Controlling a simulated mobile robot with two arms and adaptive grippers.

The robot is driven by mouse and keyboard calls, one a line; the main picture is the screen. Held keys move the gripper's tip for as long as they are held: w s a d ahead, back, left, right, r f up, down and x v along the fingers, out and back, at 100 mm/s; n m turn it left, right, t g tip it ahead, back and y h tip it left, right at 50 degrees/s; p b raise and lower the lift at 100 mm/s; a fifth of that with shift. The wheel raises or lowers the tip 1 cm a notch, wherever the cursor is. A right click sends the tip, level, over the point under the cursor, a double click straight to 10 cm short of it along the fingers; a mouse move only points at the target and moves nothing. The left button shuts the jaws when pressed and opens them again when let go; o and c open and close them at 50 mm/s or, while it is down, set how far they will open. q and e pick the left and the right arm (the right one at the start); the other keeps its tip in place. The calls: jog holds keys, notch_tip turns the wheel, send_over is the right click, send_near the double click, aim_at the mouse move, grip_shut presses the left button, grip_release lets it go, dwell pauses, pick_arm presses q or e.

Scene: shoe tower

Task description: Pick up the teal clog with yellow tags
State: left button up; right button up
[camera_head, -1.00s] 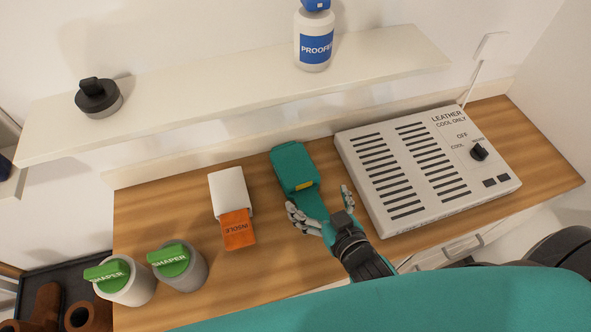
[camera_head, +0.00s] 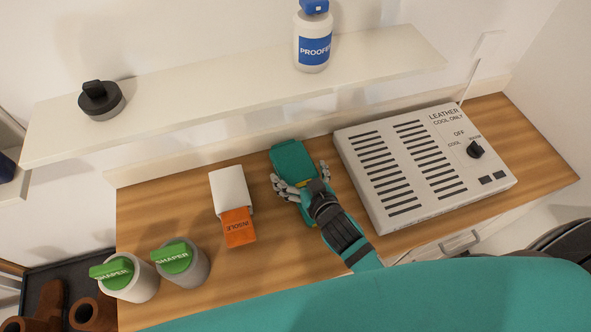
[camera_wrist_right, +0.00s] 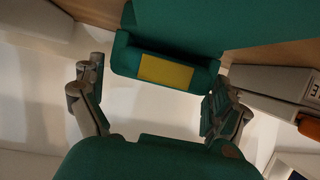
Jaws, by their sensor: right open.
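The teal clog (camera_head: 291,158) lies on the wooden bench between the white insole box and the grey vented unit. Its yellow tag shows clearly in the right wrist view (camera_wrist_right: 165,71), on the clog's near end. My right gripper (camera_head: 300,181) is open, its fingers on either side of the clog's near part, which the hand partly hides. In the right wrist view, the open fingers (camera_wrist_right: 150,102) stand to the left and right of the clog's near end with visible gaps. My left gripper is not in view.
The white box (camera_head: 229,186) with an orange insole tab (camera_head: 238,226) stands left of the clog. The grey vented unit (camera_head: 425,165) is close on the right. Two green-topped shaper pots (camera_head: 185,262) stand front left. A white shelf (camera_head: 220,88) overhangs the back.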

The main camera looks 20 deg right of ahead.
jog(key=c, duration=1)
jog(key=shift+c, duration=0.2)
jog(key=shift+r, duration=0.15)
